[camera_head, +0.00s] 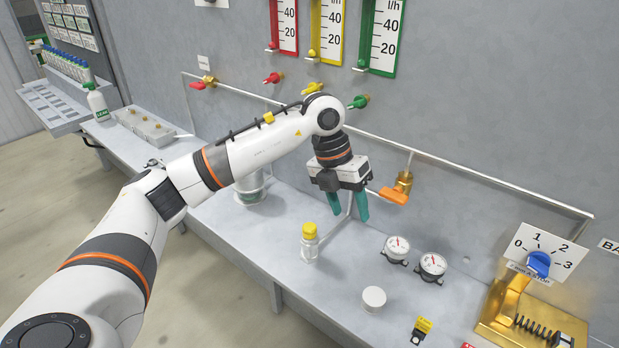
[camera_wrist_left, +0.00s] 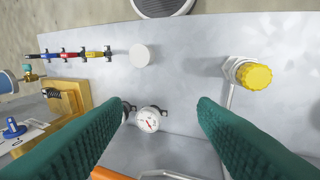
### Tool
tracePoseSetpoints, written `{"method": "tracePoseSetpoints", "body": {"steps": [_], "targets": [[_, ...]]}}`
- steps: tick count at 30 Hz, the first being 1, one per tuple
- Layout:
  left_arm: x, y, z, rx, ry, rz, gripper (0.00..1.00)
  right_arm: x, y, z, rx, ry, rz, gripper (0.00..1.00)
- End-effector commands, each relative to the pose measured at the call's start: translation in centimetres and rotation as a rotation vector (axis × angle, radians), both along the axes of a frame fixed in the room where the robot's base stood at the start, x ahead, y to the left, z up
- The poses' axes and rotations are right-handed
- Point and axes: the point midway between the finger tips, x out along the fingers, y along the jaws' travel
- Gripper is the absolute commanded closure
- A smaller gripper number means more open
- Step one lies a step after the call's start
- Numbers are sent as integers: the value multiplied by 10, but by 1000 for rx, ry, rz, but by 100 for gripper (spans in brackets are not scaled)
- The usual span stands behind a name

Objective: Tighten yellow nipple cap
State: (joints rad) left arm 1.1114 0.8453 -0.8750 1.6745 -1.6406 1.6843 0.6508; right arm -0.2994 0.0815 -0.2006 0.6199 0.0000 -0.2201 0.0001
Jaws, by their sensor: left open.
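The yellow nipple cap (camera_head: 309,230) sits on top of a small upright white and metal fitting (camera_head: 309,250) on the grey bench. In the left wrist view the yellow cap (camera_wrist_left: 254,76) is at the upper right, beyond the right-hand finger. My left gripper (camera_head: 346,204) is open and empty, with green fingers pointing down above the bench, behind and to the right of the cap and apart from it. Its two fingers (camera_wrist_left: 157,118) frame the lower part of the left wrist view. My right gripper is not in either view.
Two round gauges (camera_head: 415,258) and a white round cap (camera_head: 374,299) are on the bench to the right. An orange-handled brass valve (camera_head: 396,195) is close beside my gripper. A brass block with a spring (camera_head: 530,318) stands far right. Bench around the yellow cap is mostly clear.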

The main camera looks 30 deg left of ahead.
Motion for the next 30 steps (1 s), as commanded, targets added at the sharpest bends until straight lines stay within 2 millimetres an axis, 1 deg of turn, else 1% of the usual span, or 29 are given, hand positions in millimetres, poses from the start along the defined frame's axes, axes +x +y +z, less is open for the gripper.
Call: {"method": "tracePoseSetpoints", "body": {"steps": [1, 3, 6, 8, 11, 14, 24, 30], "targets": [[2, 26, 9, 89, 13, 43, 47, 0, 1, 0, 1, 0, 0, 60], [1, 54, 17, 186, 40, 93, 47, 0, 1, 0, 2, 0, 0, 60], [-2, 78, 26, 272, 66, 142, 47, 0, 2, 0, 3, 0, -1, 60], [-4, 85, 28, 298, 75, 158, 47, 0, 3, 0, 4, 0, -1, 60], [-5, 90, 25, 313, 82, 167, 47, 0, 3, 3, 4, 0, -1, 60], [-5, 90, 13, 313, 84, 166, 47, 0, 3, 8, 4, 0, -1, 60], [-6, 88, -50, 310, 85, 163, 47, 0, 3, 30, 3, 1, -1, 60], [-5, 88, -78, 309, 83, 162, 47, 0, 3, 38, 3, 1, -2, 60]]}}
